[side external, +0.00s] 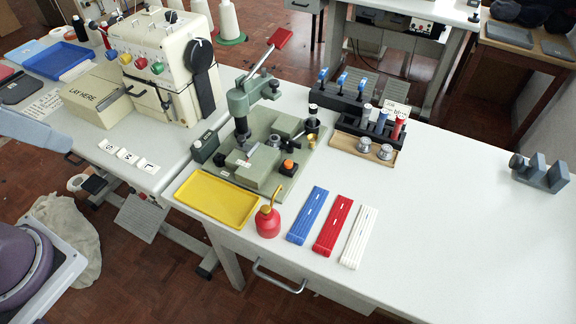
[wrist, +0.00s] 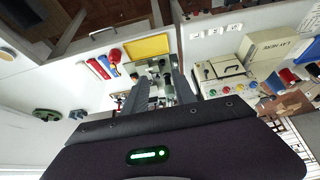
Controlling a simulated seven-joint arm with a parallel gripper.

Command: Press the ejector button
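An orange button (side external: 288,164) on a small black box sits at the right front of a green press base (side external: 238,187); I take it to be the ejector button. The press (side external: 240,105) has a lever with a red handle (side external: 280,38), raised up and to the right. My gripper (wrist: 160,68) shows only in the wrist view, with its two fingers apart and nothing seen between them but the distant press. The gripper is well away from the press, and the button is too small to make out there.
A yellow tray (side external: 216,203), a red oil can (side external: 268,220) and blue, red and white strips (side external: 333,225) lie in front of the press. A black spool rack (side external: 372,125) stands behind right. A sewing machine (side external: 165,65) is at left. The table's right side is mostly clear.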

